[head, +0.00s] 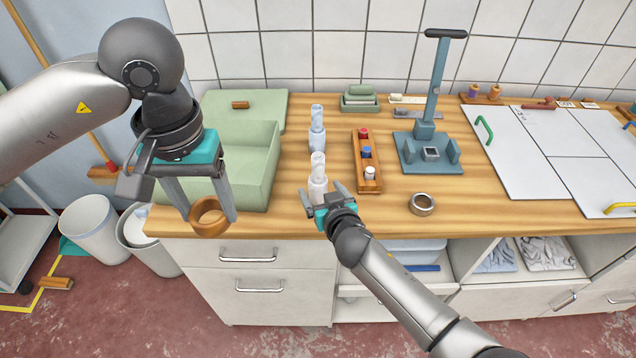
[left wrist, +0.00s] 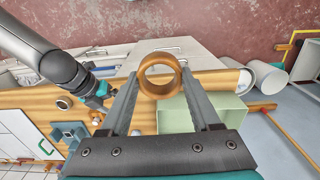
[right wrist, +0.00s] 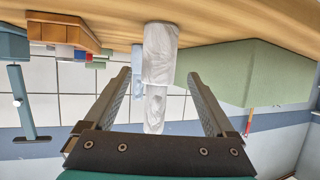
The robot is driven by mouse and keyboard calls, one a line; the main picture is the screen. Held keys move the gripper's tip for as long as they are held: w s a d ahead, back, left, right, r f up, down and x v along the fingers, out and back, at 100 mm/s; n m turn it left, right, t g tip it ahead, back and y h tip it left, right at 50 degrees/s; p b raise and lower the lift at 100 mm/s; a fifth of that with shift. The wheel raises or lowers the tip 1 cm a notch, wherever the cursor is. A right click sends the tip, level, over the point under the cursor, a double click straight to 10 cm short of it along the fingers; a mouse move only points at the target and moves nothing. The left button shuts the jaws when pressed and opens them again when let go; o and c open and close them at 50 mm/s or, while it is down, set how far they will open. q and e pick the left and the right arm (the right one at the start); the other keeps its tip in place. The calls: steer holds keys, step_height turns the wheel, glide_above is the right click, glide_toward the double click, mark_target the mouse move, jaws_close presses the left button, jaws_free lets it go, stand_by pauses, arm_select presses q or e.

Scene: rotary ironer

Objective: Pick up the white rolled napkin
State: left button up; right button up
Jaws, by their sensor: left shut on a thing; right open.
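The white rolled napkin (head: 318,173) stands upright on the wooden counter, wide at the base and narrower above. It also shows in the right wrist view (right wrist: 159,55), in line with the gap between the fingers. My right gripper (head: 321,190) is open at the napkin's near side, low over the counter; whether a finger touches it I cannot tell. My left gripper (head: 211,218) is shut on a wooden ring (left wrist: 160,76), held up in front of the green box near the counter's front edge.
A bluish rolled napkin (head: 317,130) stands just behind the white one. A wooden rack with coloured spools (head: 367,162) is to its right, a green box (head: 262,160) to its left. A metal ring (head: 422,204) lies right, before a blue press (head: 430,140).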

mark_target(317, 180)
steer(key=shift+x, duration=2.9)
steer(key=shift+w+f, duration=0.15)
steer(key=shift+w, duration=0.25)
jaws_close()
